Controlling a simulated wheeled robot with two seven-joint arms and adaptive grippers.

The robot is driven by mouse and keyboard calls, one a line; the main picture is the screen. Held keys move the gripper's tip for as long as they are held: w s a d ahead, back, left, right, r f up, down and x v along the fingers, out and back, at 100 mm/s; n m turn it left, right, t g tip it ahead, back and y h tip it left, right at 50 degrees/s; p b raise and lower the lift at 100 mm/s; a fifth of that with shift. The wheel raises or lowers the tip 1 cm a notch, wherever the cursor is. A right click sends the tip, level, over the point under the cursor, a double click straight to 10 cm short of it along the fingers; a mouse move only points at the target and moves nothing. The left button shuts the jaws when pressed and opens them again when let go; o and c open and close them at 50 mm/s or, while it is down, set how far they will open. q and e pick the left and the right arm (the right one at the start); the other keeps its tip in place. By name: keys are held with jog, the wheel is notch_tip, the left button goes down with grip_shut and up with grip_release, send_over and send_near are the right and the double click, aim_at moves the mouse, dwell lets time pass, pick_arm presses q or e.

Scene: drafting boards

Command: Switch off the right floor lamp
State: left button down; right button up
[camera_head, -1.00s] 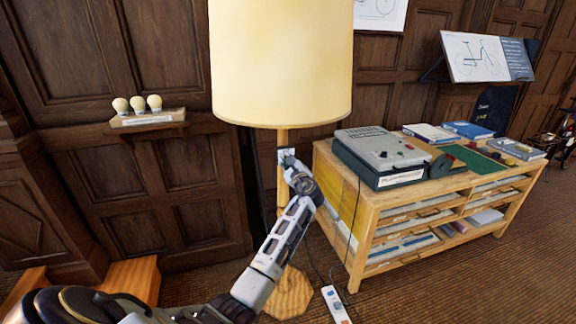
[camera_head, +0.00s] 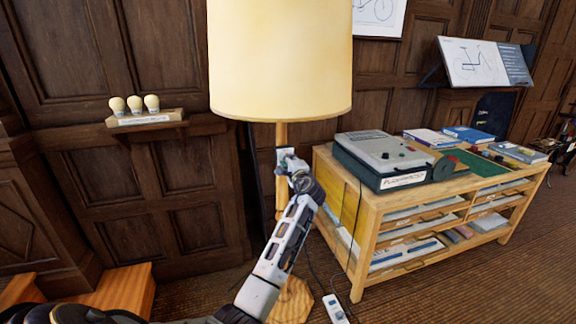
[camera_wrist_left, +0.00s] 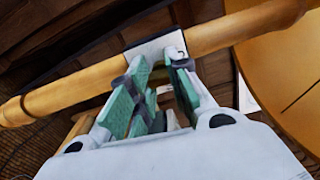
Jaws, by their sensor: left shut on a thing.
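The floor lamp has a bright cream shade (camera_head: 280,60), a wooden pole (camera_head: 281,134) and a wooden base (camera_head: 294,300). My left gripper (camera_head: 285,155) is at the pole, below the shade. In the left wrist view, the pole (camera_wrist_left: 245,28) runs across the top, with a pale switch plate (camera_wrist_left: 150,48) on it. My left gripper (camera_wrist_left: 160,72), with green pads, is shut at this plate, on what appears to be the lamp's switch. The exact part between its fingertips is mostly hidden. My right gripper is not in view.
A wooden drawer cabinet (camera_head: 362,267) stands right of the lamp, with a grey machine (camera_head: 385,157) and books on top. A power strip (camera_head: 335,308) and cords lie on the floor. A wall shelf (camera_head: 146,121) with bulbs is at left. Bare floor (camera_head: 470,285) lies front right.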

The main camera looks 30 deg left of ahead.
pick_arm(q)
jog(key=shift+r+n+b, duration=0.3)
jog(key=shift+r+n, duration=0.2)
jog(key=shift+r, duration=0.1)
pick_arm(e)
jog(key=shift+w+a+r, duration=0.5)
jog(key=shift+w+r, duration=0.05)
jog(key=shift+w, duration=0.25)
pick_arm(q)
jog(key=c, duration=1.6)
grip_release()
jog(key=o, duration=0.5)
jog(key=shift+s+f, duration=0.1)
jog(key=shift+f, duration=0.05)
jog(key=shift+o, duration=0.2)
jog(key=shift+f, duration=0.15)
jog(key=v, duration=1.2)
